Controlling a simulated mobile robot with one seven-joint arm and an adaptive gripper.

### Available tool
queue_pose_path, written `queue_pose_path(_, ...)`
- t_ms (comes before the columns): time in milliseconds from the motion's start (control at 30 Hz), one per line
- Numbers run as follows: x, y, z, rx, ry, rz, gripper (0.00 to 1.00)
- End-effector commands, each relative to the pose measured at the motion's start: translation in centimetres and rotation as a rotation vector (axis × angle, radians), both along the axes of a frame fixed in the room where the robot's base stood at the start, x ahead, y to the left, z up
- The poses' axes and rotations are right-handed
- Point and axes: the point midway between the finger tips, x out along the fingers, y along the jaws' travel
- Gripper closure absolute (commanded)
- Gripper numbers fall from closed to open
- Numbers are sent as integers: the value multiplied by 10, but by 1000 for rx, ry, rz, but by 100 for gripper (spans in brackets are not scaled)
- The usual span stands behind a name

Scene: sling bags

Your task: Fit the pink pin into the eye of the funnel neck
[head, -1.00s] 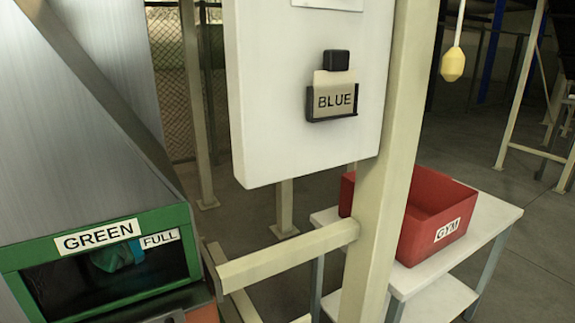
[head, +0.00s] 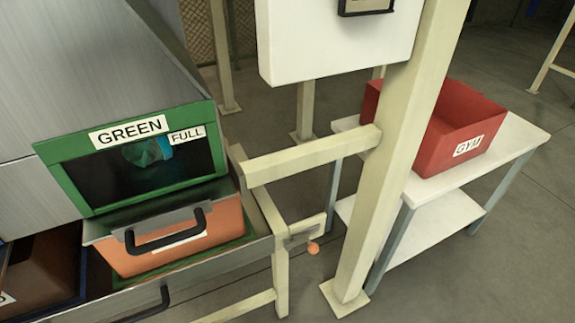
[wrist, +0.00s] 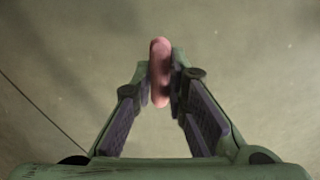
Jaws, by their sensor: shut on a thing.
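My gripper (wrist: 161,85) is in the wrist view, its fingers shut on the pink pin (wrist: 159,60). The pin is a short, rounded pink piece that sticks out beyond the fingertips, with bare floor behind it. My gripper and the held pin do not show in the head view. A grey sloping metal funnel (head: 85,60) is at the upper left of the head view. Its green-framed mouth (head: 60,150) bears the labels GREEN and FULL, and a teal bundle (head: 148,152) shows inside. I cannot make out an eye on a funnel neck.
An orange bin (head: 215,225) with a black handle stands below the green mouth. A red GYM crate (head: 480,120) sits on a white table (head: 520,145). Grey floor shows at the right.

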Motion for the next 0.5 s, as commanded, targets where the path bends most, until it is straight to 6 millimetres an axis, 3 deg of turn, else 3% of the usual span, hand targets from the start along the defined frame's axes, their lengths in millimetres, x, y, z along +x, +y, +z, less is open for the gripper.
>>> queue_pose_path(500,0,0,33,1,-1,-1,100)
